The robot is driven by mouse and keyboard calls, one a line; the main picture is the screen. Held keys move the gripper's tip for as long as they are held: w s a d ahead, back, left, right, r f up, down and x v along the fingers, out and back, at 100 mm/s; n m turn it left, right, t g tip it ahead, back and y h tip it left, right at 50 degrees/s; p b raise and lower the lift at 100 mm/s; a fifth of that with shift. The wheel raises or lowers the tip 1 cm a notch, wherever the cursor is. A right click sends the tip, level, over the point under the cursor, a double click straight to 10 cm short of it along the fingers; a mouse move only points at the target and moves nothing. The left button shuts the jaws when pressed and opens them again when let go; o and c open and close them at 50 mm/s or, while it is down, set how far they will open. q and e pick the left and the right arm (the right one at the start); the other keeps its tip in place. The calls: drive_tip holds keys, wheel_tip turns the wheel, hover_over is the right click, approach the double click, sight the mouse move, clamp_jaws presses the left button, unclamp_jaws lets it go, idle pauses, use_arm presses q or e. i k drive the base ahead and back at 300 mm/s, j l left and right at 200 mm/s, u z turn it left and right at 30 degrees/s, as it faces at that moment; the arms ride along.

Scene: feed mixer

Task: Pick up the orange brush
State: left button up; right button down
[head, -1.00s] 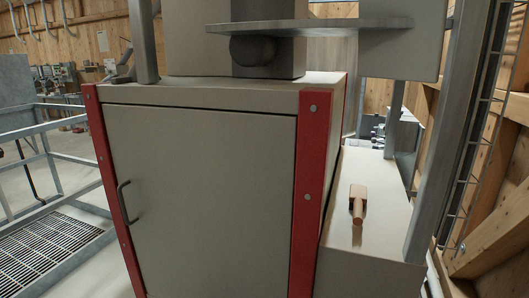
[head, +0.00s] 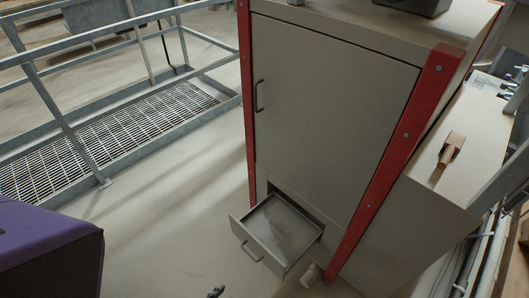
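The orange-brown brush (head: 451,148) lies on the beige ledge (head: 462,188) to the right of the cabinet in the head view. It lies flat, with its narrow handle toward the far side or near side of the ledge hard to make out at this size. Nothing touches it. A small dark shape at the bottom edge is too cut off to identify.
A beige cabinet (head: 330,110) with red corner posts stands left of the ledge. Its low drawer (head: 262,255) is pulled out over the floor. A metal railing (head: 65,125) surrounds a floor grate (head: 110,143) at left. Grey posts and pipes crowd the right edge.

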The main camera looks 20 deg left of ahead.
sight(454, 143)
drive_tip(key=u, duration=0.75)
drive_tip(key=z, duration=1.5)
drive_tip(key=k+l, duration=0.9)
